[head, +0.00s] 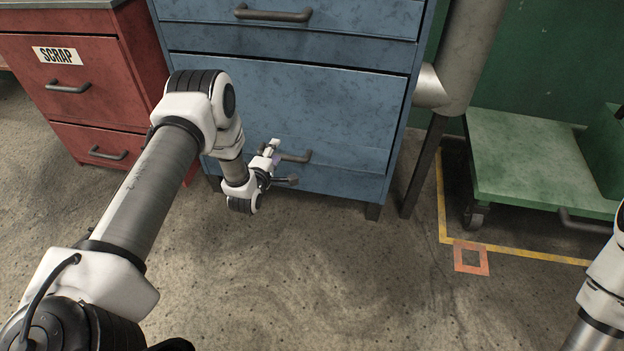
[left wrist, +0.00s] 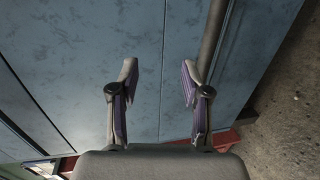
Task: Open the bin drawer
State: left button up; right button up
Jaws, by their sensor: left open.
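The blue cabinet's large lower drawer (head: 290,105) is shut, its face flush with the cabinet. Its dark bar handle (head: 297,157) sits low on the face and is partly hidden by my left gripper (head: 271,152). That gripper is at the left part of the handle, close to the drawer face, with its fingers apart. In the left wrist view my left gripper (left wrist: 158,82) is open, with nothing held between its fingers. A dark grey bar (left wrist: 213,35) runs behind the right finger there; I cannot tell whether they touch. My right gripper is out of view.
A red cabinet (head: 95,85) labelled SCRAP stands left of the blue one. A grey pipe (head: 468,55) and a green wheeled cart (head: 530,150) are at the right. Yellow floor tape (head: 510,250) marks the cart's bay. The floor in front of the blue cabinet is clear.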

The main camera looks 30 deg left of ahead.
pick_arm(q)
notch_tip(320, 180, down, 8)
jog(key=a+r+b, duration=0.1)
jog(key=a+b, duration=0.1)
jog(key=b, duration=0.2)
jog(key=shift+y, duration=0.3)
jog(key=b+x, duration=0.1)
jog(key=x, duration=0.2)
jog(key=b+x, duration=0.1)
jog(key=x, duration=0.3)
jog(key=shift+f+b, duration=0.25)
jog(key=shift+b, duration=0.1)
grip_shut()
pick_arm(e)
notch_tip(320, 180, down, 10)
